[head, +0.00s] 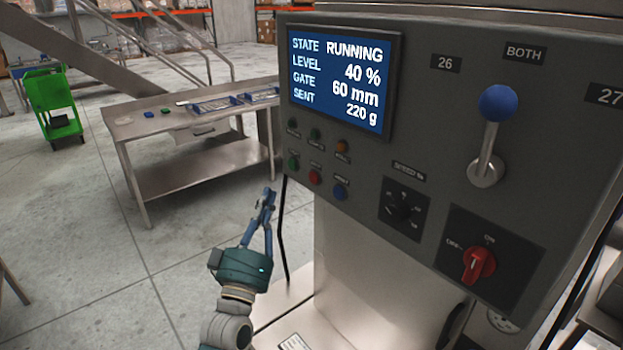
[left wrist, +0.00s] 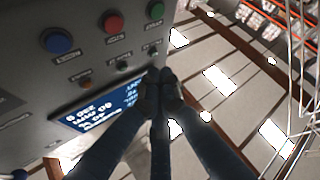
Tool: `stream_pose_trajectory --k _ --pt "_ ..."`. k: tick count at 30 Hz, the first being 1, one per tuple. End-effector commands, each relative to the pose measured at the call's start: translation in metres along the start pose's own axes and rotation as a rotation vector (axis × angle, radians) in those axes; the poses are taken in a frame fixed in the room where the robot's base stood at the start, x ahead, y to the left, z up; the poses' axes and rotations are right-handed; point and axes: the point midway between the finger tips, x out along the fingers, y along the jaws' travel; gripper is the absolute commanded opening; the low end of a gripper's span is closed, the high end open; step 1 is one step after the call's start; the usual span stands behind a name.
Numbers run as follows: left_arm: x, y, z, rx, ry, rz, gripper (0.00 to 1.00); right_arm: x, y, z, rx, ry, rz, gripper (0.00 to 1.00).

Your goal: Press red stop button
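The red stop button (head: 315,177) is the middle one in the lower row on the grey control panel (head: 420,60), between a green button (head: 293,163) and a blue button (head: 340,191). In the left wrist view the red button (left wrist: 113,24) shows at the top, with the panel turned around. My left gripper (head: 267,196) is left of and a little below the button in the head view, apart from the panel. Its fingertips (left wrist: 160,84) are together with nothing seen between them. My right gripper is not in view.
The panel screen (head: 341,78) reads RUNNING, 40 %, 60 mm, 220 g. A blue-knobbed lever (head: 494,125), a dial (head: 404,209) and a red rotary switch (head: 479,263) share the panel. A metal table (head: 150,125) with trays stands behind at left. Open floor lies left of my gripper.

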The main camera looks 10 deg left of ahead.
Motion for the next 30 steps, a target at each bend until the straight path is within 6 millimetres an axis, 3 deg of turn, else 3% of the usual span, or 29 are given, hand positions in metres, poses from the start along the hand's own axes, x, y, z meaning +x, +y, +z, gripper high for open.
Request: stream_pose_trajectory --k 11,30 --pt "0.003 0.001 0.004 -0.001 0.0 -0.001 0.0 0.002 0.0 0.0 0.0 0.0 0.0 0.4" --pt "0.056 0.021 0.055 -0.002 -0.001 -0.001 0.0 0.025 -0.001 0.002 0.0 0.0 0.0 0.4"
